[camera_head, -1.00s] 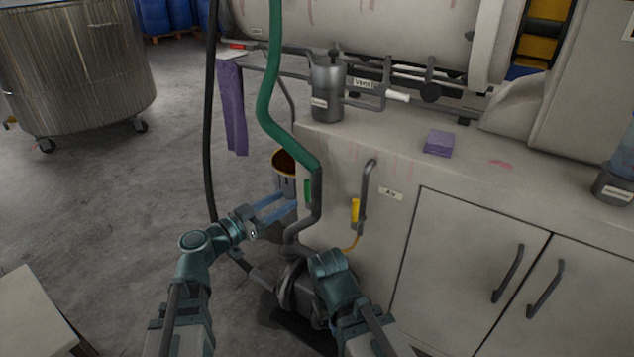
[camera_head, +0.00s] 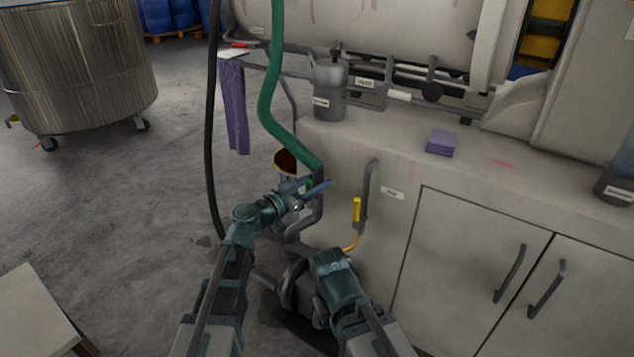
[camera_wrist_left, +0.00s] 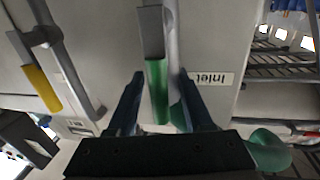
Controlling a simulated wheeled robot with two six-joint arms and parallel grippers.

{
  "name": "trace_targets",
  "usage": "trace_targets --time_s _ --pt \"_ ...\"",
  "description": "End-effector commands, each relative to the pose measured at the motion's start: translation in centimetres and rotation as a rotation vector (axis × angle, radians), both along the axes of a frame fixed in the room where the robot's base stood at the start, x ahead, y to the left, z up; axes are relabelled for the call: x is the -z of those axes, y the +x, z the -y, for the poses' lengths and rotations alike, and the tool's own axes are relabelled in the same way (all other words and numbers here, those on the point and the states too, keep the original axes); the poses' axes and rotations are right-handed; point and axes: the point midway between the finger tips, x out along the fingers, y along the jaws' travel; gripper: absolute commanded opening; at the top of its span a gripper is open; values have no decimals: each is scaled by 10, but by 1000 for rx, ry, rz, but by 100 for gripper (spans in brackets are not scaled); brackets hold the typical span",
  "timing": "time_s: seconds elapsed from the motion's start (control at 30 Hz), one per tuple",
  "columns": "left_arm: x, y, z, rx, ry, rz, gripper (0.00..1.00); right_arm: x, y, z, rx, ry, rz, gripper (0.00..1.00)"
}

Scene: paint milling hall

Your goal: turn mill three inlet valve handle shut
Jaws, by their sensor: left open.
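The green inlet valve handle (camera_head: 309,184) is on the cabinet's left end, beside the bent grey pipe, mostly hidden by my gripper in the head view. In the upside-down left wrist view the green handle (camera_wrist_left: 157,90) stands upright in the picture, next to a label reading "Inlet" (camera_wrist_left: 212,78). My left gripper (camera_head: 316,188) is at the handle. In the left wrist view its two blue fingers (camera_wrist_left: 160,103) are open, one on each side of the handle; I cannot tell whether they touch it. My right arm shows low in the head view, but its fingers do not.
A yellow handle (camera_head: 357,209) on another pipe is just right of the green one. A green hose (camera_head: 270,100) and a black hose (camera_head: 210,120) hang nearby. A bucket (camera_head: 285,161) is behind my left gripper. A purple block (camera_head: 441,142) lies on the cabinet top.

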Motion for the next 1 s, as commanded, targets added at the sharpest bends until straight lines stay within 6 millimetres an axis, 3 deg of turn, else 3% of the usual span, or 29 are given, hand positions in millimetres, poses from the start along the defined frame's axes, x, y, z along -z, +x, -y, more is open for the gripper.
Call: trace_targets --time_s 0.1,0.37,1.0 --pt "0 0 0 0 0 0 47 0 0 0 0 0 0 0" --pt "0 0 0 0 0 0 0 0 0 0 0 0 0 0" --pt "0 0 0 0 0 0 0 0 0 0 0 0 0 0"
